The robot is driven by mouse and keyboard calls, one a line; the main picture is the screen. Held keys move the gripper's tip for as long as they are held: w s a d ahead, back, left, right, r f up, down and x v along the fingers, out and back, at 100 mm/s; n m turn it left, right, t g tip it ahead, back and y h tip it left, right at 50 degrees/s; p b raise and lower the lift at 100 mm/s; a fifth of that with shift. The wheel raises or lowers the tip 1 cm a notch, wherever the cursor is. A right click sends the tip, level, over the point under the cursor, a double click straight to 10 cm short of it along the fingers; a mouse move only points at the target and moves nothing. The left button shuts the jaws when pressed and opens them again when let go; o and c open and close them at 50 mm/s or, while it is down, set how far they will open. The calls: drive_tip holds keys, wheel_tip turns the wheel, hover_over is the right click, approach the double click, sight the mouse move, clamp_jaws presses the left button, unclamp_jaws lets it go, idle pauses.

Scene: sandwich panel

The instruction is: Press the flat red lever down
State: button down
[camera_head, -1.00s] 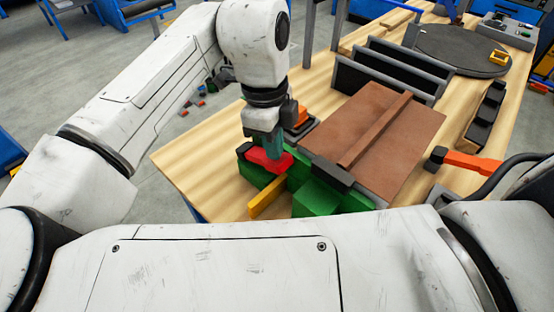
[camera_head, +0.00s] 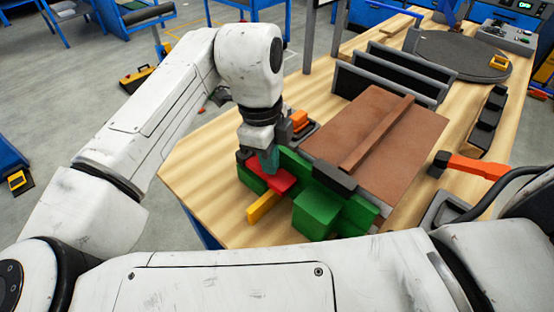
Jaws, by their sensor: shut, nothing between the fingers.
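The flat red lever (camera_head: 277,183) sits on the green fixture (camera_head: 318,208) near the table's near left side. Beside the lever a yellow bar (camera_head: 261,208) sticks out of the fixture. My gripper (camera_head: 270,168) points down over the back part of the red lever. Its fingers are shut with nothing between them. The fingertips are at or just above the lever; I cannot tell whether they touch. The gripper hides part of the lever's far end.
A brown panel (camera_head: 366,125) lies right of the fixture, with a dark rack (camera_head: 390,80) behind it. An orange-handled hammer (camera_head: 474,165) lies at the right. Bare wooden table (camera_head: 205,165) lies to the left.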

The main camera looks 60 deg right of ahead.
drive_tip(key=shift+w+a+r+p, duration=0.1)
drive_tip(key=shift+w+r+p, duration=0.1)
drive_tip(key=shift+w, duration=0.35)
drive_tip(key=shift+w+a+r+p, duration=0.1)
drive_tip(key=shift+w+r, duration=0.1)
drive_tip(key=shift+w, duration=0.35)
drive_tip(key=shift+r, duration=0.1)
wheel_tip(320, 180, up, 10)
drive_tip(key=w, duration=0.1)
drive_tip(key=shift+r, duration=0.25)
